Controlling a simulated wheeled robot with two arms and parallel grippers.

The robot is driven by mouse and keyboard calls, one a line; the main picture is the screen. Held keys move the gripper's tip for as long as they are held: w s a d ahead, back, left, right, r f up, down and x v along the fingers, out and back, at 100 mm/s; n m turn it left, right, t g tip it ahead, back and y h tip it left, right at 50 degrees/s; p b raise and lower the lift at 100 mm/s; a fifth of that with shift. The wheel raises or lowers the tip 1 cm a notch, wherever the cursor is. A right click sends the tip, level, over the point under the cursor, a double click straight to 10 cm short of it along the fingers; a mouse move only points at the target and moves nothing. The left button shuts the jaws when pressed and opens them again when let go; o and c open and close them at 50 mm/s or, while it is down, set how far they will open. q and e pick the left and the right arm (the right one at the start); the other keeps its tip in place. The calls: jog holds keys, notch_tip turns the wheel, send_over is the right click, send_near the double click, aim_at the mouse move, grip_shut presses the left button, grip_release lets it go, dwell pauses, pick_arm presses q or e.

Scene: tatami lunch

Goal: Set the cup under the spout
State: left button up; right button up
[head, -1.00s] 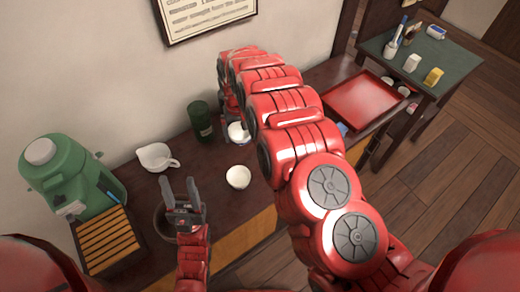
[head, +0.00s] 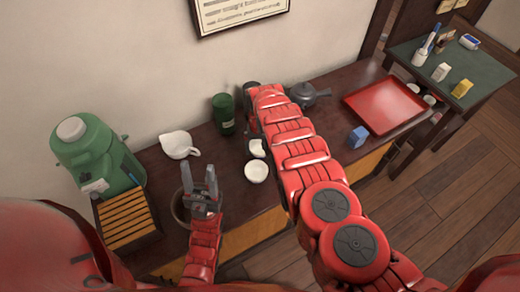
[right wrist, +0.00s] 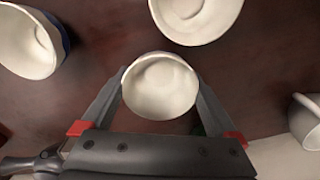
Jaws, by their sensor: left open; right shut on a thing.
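A white cup (right wrist: 160,87) sits between the fingers of my right gripper (right wrist: 160,100), which is shut on it. In the head view the held cup (head: 257,148) shows partly beside my right forearm, which hides most of the gripper. A second white cup (head: 256,172) stands close in front of it and also shows in the right wrist view (right wrist: 195,15). The green dispenser (head: 88,150) stands at the left end of the counter; I cannot make out its spout clearly. A slatted wooden tray (head: 127,215) lies before it. My left gripper (head: 199,185) is open and empty above a dark bowl (head: 178,208).
A white pitcher (head: 178,145) and a green canister (head: 223,114) stand along the wall. A blue-sided cup (right wrist: 30,40) is near my right gripper. A grey teapot (head: 307,95), blue block (head: 358,136) and red tray (head: 385,105) are to the right.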

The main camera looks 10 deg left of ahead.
jog(key=shift+f, duration=0.7)
jog(key=shift+f, duration=0.15)
jog(key=o, duration=1.1)
jog(key=shift+c, duration=0.2)
